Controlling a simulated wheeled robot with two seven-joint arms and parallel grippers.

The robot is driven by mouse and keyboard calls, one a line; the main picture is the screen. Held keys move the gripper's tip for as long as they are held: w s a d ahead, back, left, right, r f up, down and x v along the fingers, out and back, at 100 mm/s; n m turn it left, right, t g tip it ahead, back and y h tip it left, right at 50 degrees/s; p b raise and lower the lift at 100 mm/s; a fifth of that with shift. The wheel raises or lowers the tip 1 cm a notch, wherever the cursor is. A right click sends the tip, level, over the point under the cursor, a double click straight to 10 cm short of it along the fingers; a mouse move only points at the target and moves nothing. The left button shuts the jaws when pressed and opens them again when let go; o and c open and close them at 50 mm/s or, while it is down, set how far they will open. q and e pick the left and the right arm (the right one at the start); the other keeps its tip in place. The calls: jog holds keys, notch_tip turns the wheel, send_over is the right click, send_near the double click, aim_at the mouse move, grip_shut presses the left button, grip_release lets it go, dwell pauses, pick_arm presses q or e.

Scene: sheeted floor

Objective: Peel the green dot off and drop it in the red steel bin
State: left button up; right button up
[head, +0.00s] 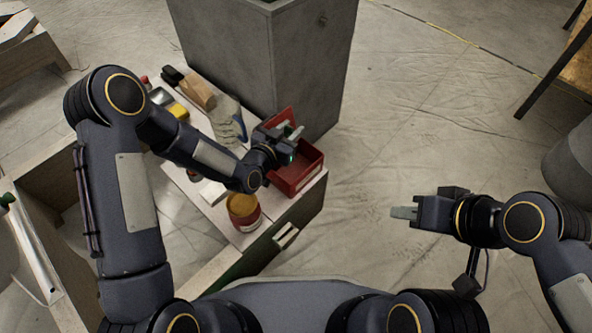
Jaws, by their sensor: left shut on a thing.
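The red steel bin (313,172) stands open on the near right part of the bench top. My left gripper (293,131) reaches in from the left and is over the bin, covering part of its opening. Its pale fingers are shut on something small. A tiny green spot (290,157) shows beside the gripper's body, and I cannot tell whether it is the green dot. My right gripper (399,213) is over bare floor, well right of the bin.
A tin with yellow contents (243,208) stands on the bench nearer me. A tall grey cabinet (235,55) stands behind.

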pick_arm(q)
notch_tip(320, 180, down, 5)
jog(key=shift+f+b, duration=0.15)
jog(key=shift+b, duration=0.95)
jog(key=o, duration=1)
